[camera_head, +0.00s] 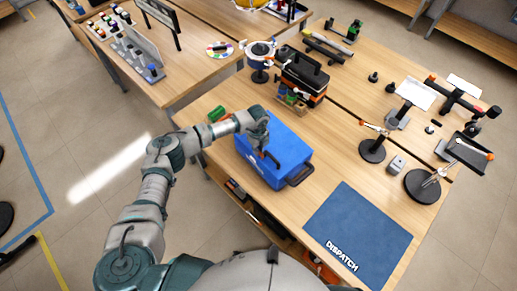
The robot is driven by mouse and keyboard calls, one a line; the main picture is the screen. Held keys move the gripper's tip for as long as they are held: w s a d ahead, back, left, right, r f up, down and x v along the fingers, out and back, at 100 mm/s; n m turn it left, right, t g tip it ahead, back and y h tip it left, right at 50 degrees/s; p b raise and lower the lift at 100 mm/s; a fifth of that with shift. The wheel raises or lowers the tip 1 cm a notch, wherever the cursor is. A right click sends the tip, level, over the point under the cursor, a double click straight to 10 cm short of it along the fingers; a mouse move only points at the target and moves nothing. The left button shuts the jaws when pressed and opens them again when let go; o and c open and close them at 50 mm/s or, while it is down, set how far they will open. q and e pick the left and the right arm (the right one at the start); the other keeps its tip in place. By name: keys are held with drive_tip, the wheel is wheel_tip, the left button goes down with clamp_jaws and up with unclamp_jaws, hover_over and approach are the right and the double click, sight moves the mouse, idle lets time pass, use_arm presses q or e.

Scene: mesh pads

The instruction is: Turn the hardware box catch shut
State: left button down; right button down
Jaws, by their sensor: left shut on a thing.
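The blue hardware box (289,145) sits on the wooden table near its front left edge, with a dark handle (299,175) at its right front. My left gripper (264,150) reaches in from the left over the box's top and near side. Its dark fingers are shut at the box, where the catch appears to be. The catch itself is hidden or too small to make out, so its position cannot be told. My right gripper is not in view.
A blue mat marked DISPATCH (358,232) lies right of the box. Behind the box stand a black and orange toolbox (305,76) and small parts. Stands with round dark bases (422,187) and clamps fill the table's right side. A green item (216,114) lies left of the box.

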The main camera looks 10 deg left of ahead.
use_arm(q)
drive_tip(key=shift+a, duration=0.15)
drive_tip(key=shift+d, duration=0.35)
drive_tip(key=shift+m+b, duration=0.5)
drive_tip(key=shift+m, duration=0.1)
drive_tip(key=shift+a+f+m+b, duration=0.15)
drive_tip(key=shift+m+b, duration=0.65)
drive_tip(key=shift+m, duration=0.4)
drive_tip(key=m+b, duration=0.3)
drive_tip(key=m, duration=0.1)
drive_tip(key=m+b, duration=0.2)
drive_tip(key=m, duration=0.2)
drive_tip(key=m+b, duration=0.3)
drive_tip(key=m, duration=0.1)
drive_tip(key=shift+m, duration=0.7)
drive_tip(key=shift+m+b, duration=0.5)
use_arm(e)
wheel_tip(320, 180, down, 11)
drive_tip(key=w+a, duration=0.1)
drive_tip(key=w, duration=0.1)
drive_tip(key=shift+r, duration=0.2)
